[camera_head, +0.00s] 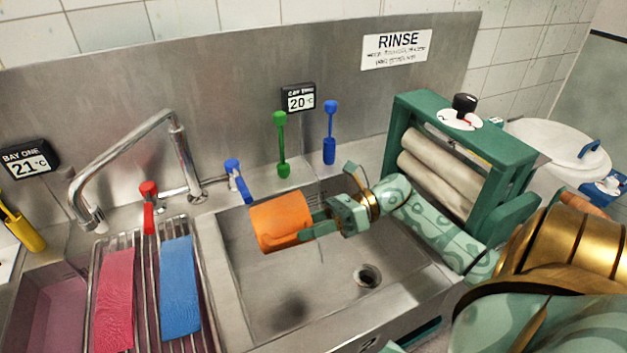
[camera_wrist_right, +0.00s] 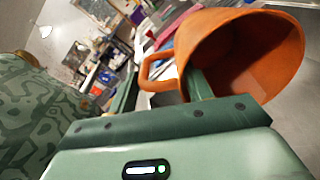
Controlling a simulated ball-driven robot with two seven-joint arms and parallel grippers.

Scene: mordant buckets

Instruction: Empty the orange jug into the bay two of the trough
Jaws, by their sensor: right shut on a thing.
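The orange jug (camera_head: 280,222) is in my right gripper (camera_head: 318,228), held above bay two (camera_head: 335,265) of the trough. The jug lies well tipped over, close to on its side. In the right wrist view the jug (camera_wrist_right: 212,45) shows its wide mouth and a bare orange inside, with no stream visible. Its handle (camera_wrist_right: 158,66) is near the fingers; I cannot tell exactly where they grip. Bay two is a steel basin with a drain (camera_head: 367,276) and a dark shadow on its floor. My left gripper is not in view.
Bay one (camera_head: 48,318), with purplish contents, is at the left. A rack (camera_head: 143,290) with pink and blue cloths stands between the bays. A tap (camera_head: 176,150) rises behind it. A green wringer (camera_head: 450,150) stands at bay two's right; brushes line the back.

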